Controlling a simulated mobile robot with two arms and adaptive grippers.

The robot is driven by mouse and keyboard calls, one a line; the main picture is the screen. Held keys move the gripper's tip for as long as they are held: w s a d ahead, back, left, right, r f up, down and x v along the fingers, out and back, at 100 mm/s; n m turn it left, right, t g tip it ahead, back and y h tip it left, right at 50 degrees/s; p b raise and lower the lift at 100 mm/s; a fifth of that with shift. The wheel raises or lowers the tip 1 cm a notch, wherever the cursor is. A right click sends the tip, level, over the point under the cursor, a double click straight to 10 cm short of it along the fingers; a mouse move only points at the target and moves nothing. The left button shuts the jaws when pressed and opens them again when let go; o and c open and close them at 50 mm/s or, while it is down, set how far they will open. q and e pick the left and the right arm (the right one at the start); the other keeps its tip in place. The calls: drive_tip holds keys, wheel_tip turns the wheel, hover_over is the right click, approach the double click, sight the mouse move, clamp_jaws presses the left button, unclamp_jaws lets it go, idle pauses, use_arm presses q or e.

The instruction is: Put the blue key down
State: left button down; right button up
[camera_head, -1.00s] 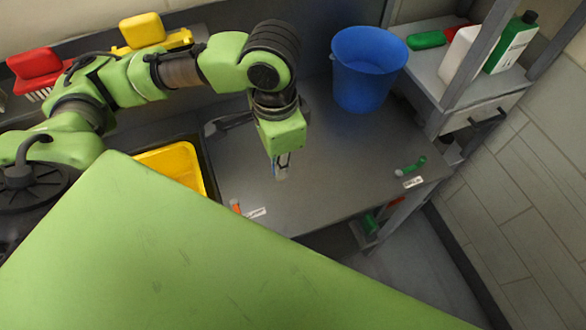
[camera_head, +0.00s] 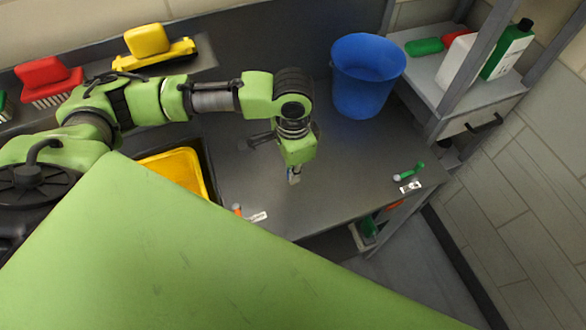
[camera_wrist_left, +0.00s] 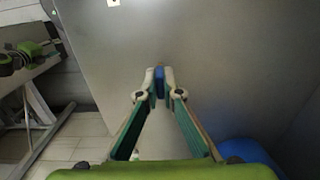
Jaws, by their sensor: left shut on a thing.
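My left gripper (camera_head: 294,178) points down over the grey table (camera_head: 330,205), between the two tagged keys. In the left wrist view its fingertips (camera_wrist_left: 159,77) are shut on the blue key (camera_wrist_left: 159,88), of which only a small blue part shows between them. The rest of the key is hidden by the fingers. I cannot tell whether the key touches the table top. My right gripper is in neither view.
An orange key with a white tag (camera_head: 258,216) lies left of the gripper, near the yellow tray (camera_head: 206,172). A green key (camera_head: 411,173) with a white tag (camera_head: 410,187) lies to the right. A blue bucket (camera_head: 366,75) stands behind. The table between is clear.

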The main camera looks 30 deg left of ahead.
use_arm(q)
drive_tip(key=c, duration=2.5)
unclamp_jaws()
drive_tip(key=shift+f, duration=0.1)
drive_tip(key=shift+o, duration=1.4)
